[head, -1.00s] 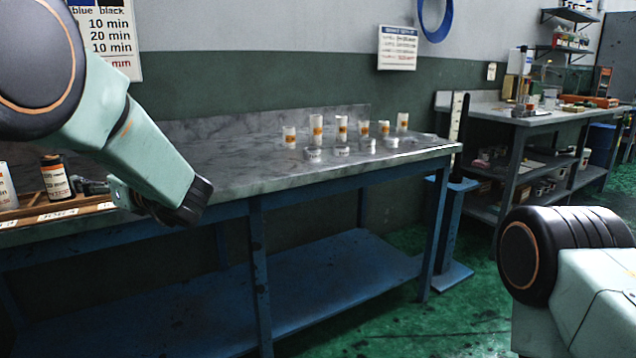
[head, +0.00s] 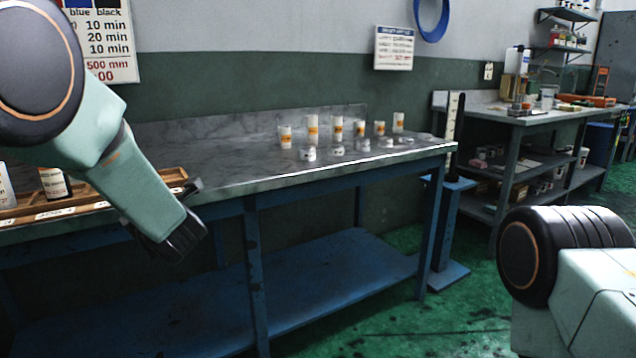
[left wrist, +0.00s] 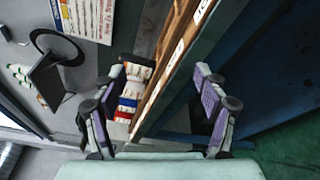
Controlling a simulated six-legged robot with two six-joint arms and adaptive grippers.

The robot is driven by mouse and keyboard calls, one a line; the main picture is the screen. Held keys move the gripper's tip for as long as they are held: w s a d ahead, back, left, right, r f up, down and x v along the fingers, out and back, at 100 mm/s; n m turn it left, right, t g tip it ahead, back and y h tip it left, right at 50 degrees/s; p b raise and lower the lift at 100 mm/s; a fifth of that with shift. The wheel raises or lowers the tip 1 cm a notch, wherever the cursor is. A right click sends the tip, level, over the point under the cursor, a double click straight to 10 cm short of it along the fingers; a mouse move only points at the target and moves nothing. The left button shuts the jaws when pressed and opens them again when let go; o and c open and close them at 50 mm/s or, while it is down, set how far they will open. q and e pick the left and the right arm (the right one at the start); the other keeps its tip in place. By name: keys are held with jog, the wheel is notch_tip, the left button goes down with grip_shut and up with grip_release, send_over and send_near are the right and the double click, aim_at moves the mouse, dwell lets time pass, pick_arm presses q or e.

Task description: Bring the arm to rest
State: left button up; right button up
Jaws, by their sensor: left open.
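My left arm (head: 120,165) comes in from the left in the head view and hangs in front of the near edge of the marble-topped bench (head: 232,172). The left gripper's fingers are hidden or hard to make out there. In the left wrist view my left gripper (left wrist: 160,92) is open, its two purple-padded fingers wide apart with nothing held. The edge of the wooden tray (left wrist: 172,75) shows beyond and between the fingers. My right arm shows at the lower right of the head view, but its gripper is out of view.
The wooden tray (head: 130,192) with bottles (head: 54,182) stands on the bench's left end, close to my left arm. Several white containers with orange labels (head: 312,130) and small lidded jars (head: 308,154) stand farther right.

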pick_arm(q)
jog(key=s+d+f+m+g+h, duration=0.1)
jog(key=s+d+f+m+h, duration=0.2)
jog(key=s+f+m, duration=0.45)
jog(key=s+d+f+m+g+h, duration=0.2)
jog(key=s+d+f+m+h, duration=0.15)
jog(key=f+m, duration=0.7)
jog(key=s+d+f+m+g+h, duration=0.1)
jog(key=s+d+f+m+h, duration=0.15)
jog(key=s+f+m, duration=0.6)
jog(key=s+d+f+m+g+h, duration=0.2)
jog(key=s+f+g, duration=0.35)
jog(key=s, duration=0.85)
jog(key=s+d+f+m+g+h, duration=0.25)
jog(key=s+f, duration=0.65)
jog(key=s, duration=0.5)
notch_tip(320, 180, up, 13)
jog(key=y+p, duration=0.1)
jog(key=p, duration=1.2)
jog(key=shift+a+r, duration=0.2)
